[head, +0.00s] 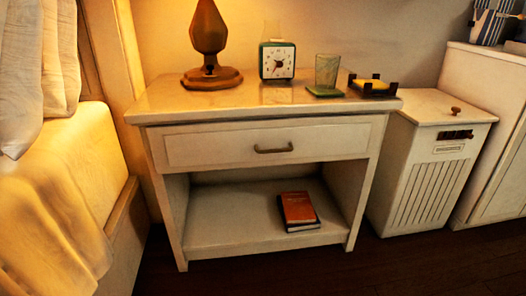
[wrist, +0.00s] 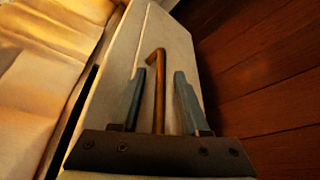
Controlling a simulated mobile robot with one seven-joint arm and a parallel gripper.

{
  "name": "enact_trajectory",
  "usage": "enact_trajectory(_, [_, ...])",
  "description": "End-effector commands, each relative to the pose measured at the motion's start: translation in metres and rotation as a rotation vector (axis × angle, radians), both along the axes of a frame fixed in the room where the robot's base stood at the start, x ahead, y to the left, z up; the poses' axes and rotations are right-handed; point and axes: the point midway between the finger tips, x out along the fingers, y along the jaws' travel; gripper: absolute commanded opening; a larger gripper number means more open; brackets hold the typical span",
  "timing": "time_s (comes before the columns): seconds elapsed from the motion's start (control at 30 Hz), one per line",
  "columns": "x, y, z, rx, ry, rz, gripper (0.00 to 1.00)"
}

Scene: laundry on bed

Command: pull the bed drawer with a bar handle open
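In the wrist view, a pale drawer front (wrist: 143,45) carries a brass bar handle (wrist: 159,85), bent at its far end. The bedding beside it suggests it is on the bed's side. My gripper (wrist: 160,74) is open, with one finger on each side of the bar and a visible gap on both sides. The near end of the bar is hidden behind the gripper body. The head view does not show my gripper or this handle; it shows only part of the bed side (head: 122,240) at the left.
A nightstand (head: 263,103) with its own shut drawer and handle (head: 273,149) stands right of the bed. It bears a lamp (head: 208,40), clock (head: 277,61) and glass (head: 327,72). Books (head: 298,208) lie on its shelf. Wooden floor (wrist: 255,70) lies clear beside the drawer front.

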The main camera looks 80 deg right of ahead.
Motion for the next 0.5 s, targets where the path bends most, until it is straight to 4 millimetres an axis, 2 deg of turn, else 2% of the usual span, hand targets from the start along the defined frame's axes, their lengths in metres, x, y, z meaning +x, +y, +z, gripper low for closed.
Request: enact_trajectory(0.5, [-0.0004, 0.0005, 0.0004, -0.001, 0.000, -0.001, 0.45])
